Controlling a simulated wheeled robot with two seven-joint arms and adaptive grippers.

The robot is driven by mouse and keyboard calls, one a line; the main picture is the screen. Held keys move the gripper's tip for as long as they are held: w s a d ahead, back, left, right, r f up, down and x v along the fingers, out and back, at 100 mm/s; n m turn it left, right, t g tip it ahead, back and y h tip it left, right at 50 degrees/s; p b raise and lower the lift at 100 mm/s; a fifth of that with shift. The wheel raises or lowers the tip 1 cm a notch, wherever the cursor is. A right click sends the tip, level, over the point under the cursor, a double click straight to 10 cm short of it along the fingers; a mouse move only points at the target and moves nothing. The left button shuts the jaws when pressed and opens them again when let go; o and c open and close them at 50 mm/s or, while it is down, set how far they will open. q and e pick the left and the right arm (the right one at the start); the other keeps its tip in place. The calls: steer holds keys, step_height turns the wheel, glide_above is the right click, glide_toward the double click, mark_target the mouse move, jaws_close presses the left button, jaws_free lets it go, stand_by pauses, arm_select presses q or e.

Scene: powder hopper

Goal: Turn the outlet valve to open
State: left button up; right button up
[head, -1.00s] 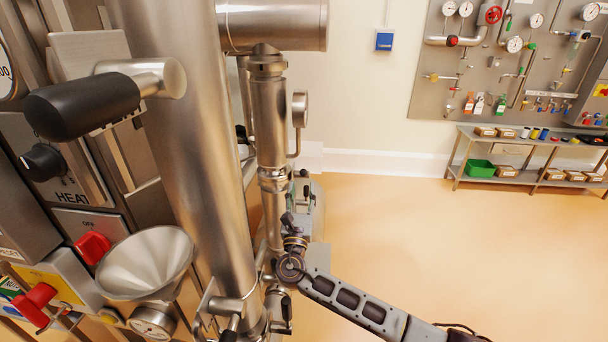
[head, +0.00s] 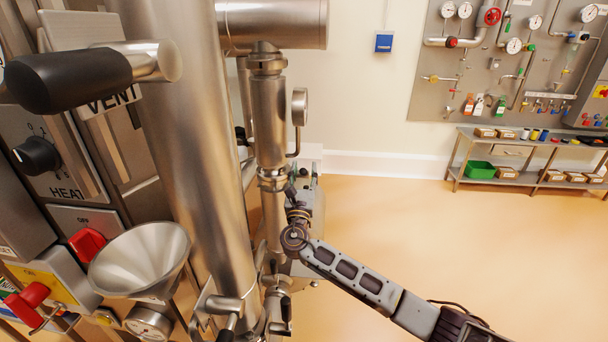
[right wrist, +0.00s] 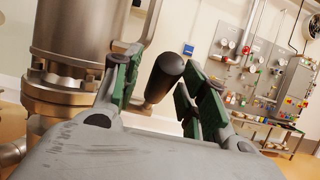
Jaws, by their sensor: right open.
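In the right wrist view, a valve lever with a rounded black grip (right wrist: 165,74) on a steel stem comes off the steel pipework (right wrist: 84,60). My right gripper (right wrist: 155,78) is open, with its green-padded fingers on either side of the black grip. Whether a pad touches it I cannot tell. No label shows whether this is the outlet valve. In the head view, my right gripper (head: 303,188) is beside the slim vertical steel pipe (head: 272,205), its fingers small and partly hidden. My left gripper is not in view.
A large steel column (head: 190,150), a funnel (head: 140,258) and a big black handle (head: 68,80) crowd the left. A control panel with a HEAT knob (head: 37,156) stands behind them. The floor (head: 460,260) at right is open, up to a shelf bench (head: 515,160).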

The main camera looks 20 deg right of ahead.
stand_by(0.3)
jaws_close()
stand_by(0.5)
